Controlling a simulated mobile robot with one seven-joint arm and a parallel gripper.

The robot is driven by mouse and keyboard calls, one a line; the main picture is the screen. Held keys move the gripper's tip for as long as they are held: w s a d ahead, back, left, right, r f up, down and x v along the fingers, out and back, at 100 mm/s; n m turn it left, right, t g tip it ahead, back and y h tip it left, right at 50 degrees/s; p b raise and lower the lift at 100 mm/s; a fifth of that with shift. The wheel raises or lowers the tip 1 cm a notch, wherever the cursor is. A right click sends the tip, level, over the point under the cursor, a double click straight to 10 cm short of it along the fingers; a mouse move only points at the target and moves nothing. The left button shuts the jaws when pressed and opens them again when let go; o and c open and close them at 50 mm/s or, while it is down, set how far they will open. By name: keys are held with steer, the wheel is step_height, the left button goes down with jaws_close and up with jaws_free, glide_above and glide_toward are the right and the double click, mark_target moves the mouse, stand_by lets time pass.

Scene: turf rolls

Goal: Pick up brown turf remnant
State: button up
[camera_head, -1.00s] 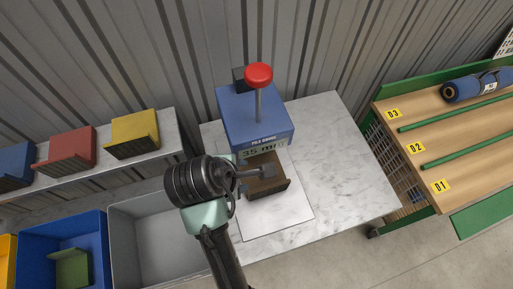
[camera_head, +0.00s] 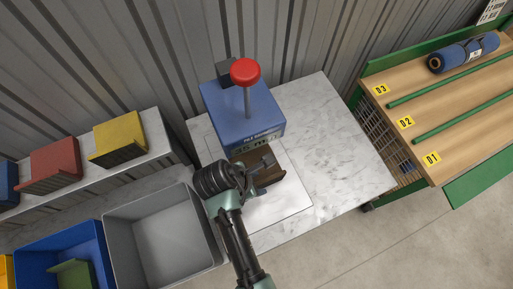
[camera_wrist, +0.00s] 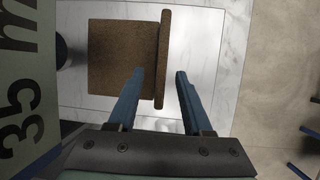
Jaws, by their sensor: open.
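The brown turf remnant (camera_head: 270,178) lies on a white plate (camera_head: 288,198) in front of the blue pile gauge (camera_head: 243,118). In the head view my arm hides part of it. In the wrist view the remnant (camera_wrist: 118,55) is a flat brown square with a raised strip (camera_wrist: 164,50) along its right edge. My gripper (camera_head: 265,162) is open above the remnant. In the wrist view its two fingers (camera_wrist: 160,73) appear on either side of the raised strip. I cannot tell how far the fingertips are above the plate or whether they touch the remnant.
The marble table (camera_head: 345,150) is clear to the right. The gauge's red knob (camera_head: 245,71) rises behind my gripper. A grey bin (camera_head: 120,225) and a blue bin (camera_head: 40,245) stand at left. A rack (camera_head: 450,115) with a blue roll (camera_head: 463,53) stands at right.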

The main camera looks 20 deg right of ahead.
steer(key=x, duration=0.4)
steer(key=shift+d, duration=0.1)
jaws_close()
